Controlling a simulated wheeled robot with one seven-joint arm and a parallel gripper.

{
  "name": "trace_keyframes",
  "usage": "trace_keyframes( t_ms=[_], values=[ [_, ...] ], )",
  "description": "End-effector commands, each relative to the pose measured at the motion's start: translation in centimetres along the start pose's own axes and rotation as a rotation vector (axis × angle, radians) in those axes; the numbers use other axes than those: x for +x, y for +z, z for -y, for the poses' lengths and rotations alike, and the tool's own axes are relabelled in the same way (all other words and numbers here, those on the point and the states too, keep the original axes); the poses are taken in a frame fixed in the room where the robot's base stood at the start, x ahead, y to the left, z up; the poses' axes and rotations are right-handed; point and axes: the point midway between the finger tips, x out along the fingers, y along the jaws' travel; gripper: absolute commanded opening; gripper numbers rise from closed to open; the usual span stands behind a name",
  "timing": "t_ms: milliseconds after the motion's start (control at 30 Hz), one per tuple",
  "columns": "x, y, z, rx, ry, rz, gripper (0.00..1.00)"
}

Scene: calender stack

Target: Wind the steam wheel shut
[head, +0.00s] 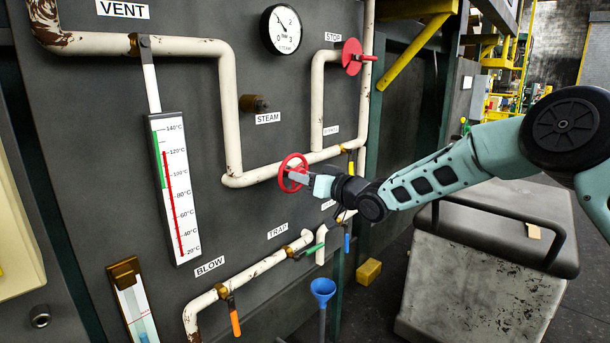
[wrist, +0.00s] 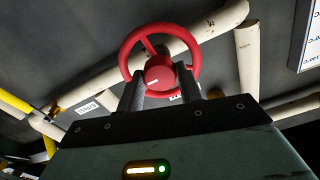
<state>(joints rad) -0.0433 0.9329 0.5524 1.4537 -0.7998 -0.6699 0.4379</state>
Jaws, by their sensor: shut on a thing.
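A red spoked handwheel (head: 293,172) stands out from the white pipe on the dark panel. It fills the upper middle of the wrist view (wrist: 160,52), with a white mark on its hub. My gripper (head: 301,177) is shut on this wheel. In the wrist view its two dark fingers (wrist: 162,92) reach up on either side of the hub. No label on this wheel is readable. A STEAM label (head: 268,118) sits up and left of it, below a brass stub (head: 254,103). A round steam gauge (head: 281,30) is above, its needle pointing up and left.
A red STOP wheel (head: 352,57) sits at upper right. A thermometer board (head: 174,188) hangs left. A grey cart (head: 480,285) stands under my arm.

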Motion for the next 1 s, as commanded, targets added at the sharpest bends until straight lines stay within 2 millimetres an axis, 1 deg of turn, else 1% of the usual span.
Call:
trace_keyframes(
  t_ms=[200, 567, 600, 633, 667, 900, 1000],
  values=[
    [-0.01, 0.14, -0.01, 0.029, 0.0, 0.002, 0.13],
    [-0.01, 0.14, -0.02, 0.031, 0.001, 0.002, 0.13],
    [-0.01, 0.14, -0.02, 0.031, 0.001, 0.002, 0.47],
    [-0.01, 0.13, -0.02, 0.031, 0.001, 0.002, 0.55],
    [-0.01, 0.12, -0.02, 0.031, 0.001, 0.002, 0.58],
    [-0.02, 0.05, -0.02, 0.029, 0.0, 0.001, 0.58],
    [-0.36, 0.06, -0.05, 0.029, 0.001, 0.001, 0.58]
  ],
)
